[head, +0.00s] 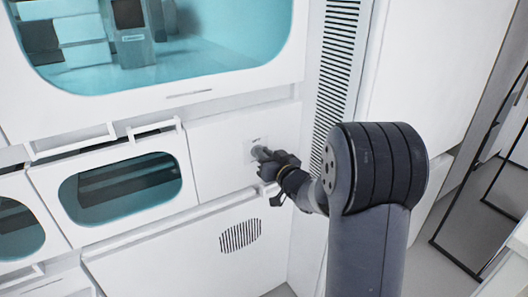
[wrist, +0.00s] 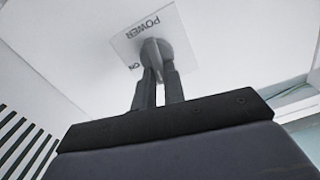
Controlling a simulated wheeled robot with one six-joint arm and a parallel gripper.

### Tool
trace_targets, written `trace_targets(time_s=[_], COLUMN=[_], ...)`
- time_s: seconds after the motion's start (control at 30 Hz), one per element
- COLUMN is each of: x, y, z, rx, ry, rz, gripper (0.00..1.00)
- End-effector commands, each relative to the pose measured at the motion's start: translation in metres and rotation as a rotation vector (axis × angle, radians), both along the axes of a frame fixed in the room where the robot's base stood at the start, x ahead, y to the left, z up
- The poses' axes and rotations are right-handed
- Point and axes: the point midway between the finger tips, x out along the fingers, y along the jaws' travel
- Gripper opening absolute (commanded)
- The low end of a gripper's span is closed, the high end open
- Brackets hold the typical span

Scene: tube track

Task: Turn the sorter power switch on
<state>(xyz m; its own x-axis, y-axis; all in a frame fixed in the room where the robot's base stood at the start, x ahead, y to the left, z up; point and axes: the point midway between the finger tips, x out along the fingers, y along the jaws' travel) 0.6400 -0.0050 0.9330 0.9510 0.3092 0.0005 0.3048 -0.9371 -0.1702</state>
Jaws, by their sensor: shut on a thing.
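The sorter power switch (wrist: 152,47) is a grey round knob on a white label plate (wrist: 128,45) marked "POWER" and "ON" in the wrist view. In the head view the plate (head: 254,143) sits on a white panel, and my fingers cover part of the knob. My gripper (wrist: 158,72) is shut on the switch, with its two dark fingers on either side of the knob's grip. In the head view my gripper (head: 266,155) reaches the panel from the right. The knob's exact pointing direction is hard to tell.
Left of the switch panel is a drawer with a dark window (head: 122,188) and a white handle (head: 153,127). A large teal window (head: 215,45) is above. Below is a white panel with a round vent (head: 240,235). A slotted vertical strip (head: 337,60) stands to the right.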

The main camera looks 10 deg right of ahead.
Motion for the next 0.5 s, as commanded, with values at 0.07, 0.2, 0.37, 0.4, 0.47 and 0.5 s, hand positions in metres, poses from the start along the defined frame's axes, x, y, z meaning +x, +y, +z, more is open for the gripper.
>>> trace_targets(time_s=[0.07,0.2,0.37,0.4,0.47,0.5], x=[0.0002,0.0006,0.0012,0.0013,0.0015,0.0017], y=[-0.0010,-0.0026,-0.0045,-0.0050,-0.0056,-0.0061], z=[0.0019,0.0017,0.0004,0.0002,-0.0004,-0.0010], rx=[0.060,0.184,0.330,0.366,0.421,0.456], ry=[0.023,0.063,0.110,0.122,0.139,0.152], rz=[0.000,0.000,-0.001,-0.001,-0.002,-0.002], gripper=[0.00,0.00,0.00,0.00,0.00,0.00])
